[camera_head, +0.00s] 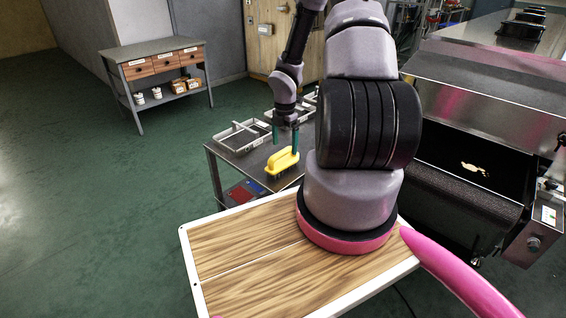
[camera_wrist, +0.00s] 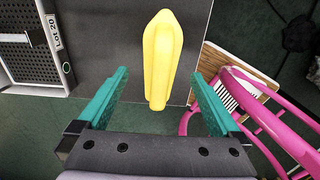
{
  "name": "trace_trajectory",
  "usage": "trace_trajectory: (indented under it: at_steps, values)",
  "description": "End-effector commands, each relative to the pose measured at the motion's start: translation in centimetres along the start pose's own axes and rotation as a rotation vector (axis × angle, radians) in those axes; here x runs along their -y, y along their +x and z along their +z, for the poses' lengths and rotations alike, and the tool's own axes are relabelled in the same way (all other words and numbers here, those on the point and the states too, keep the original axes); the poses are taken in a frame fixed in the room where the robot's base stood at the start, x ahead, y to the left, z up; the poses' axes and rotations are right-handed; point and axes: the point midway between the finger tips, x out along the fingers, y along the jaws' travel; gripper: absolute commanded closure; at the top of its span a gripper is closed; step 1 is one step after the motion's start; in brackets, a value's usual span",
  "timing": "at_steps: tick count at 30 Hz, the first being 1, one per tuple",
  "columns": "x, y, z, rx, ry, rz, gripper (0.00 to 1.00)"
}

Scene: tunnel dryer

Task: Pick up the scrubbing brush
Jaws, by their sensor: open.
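My gripper (camera_head: 285,141) has green fingers and is over the brush in the head view. In the wrist view my gripper (camera_wrist: 160,100) is open, with a finger on each side and a gap to the brush. The bristles are hidden in the wrist view.
A metal tray (camera_head: 241,135) sits on the cart behind the brush; a perforated tray (camera_wrist: 25,40) labelled "Lot 20" shows at left in the wrist view. Red and blue items (camera_head: 245,192) lie on the lower shelf. A drawer table (camera_head: 155,62) stands farther back. The dryer (camera_head: 470,150) is at right.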

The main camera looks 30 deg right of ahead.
Motion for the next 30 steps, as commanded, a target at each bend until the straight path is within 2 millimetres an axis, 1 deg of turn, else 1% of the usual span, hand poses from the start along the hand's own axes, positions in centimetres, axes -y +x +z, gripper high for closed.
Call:
trace_trajectory:
  at_steps: [1, 3, 8, 13, 17, 21, 26, 27, 29, 30]
  values:
    - [0.0, 0.8, -0.1, 0.000, -0.001, -0.002, 0.00]
    - [0.0, 1.5, -0.1, 0.000, 0.000, -0.001, 0.00]
    - [0.0, 2.5, -0.2, 0.001, 0.000, -0.001, 0.00]
    - [0.1, 5.0, -1.1, 0.000, -0.002, -0.003, 0.00]
    - [0.2, 6.6, -1.1, 0.002, 0.003, -0.002, 0.00]
    - [0.1, 7.2, -1.0, 0.003, 0.003, 0.000, 0.00]
    - [0.1, 7.2, -1.0, 0.003, 0.004, 0.001, 0.00]
    - [0.1, 7.2, -1.0, 0.003, 0.004, 0.001, 0.08]
    - [0.1, 7.2, -1.0, 0.003, 0.004, 0.001, 0.31]
    - [0.1, 7.2, -1.0, 0.003, 0.004, 0.001, 0.46]
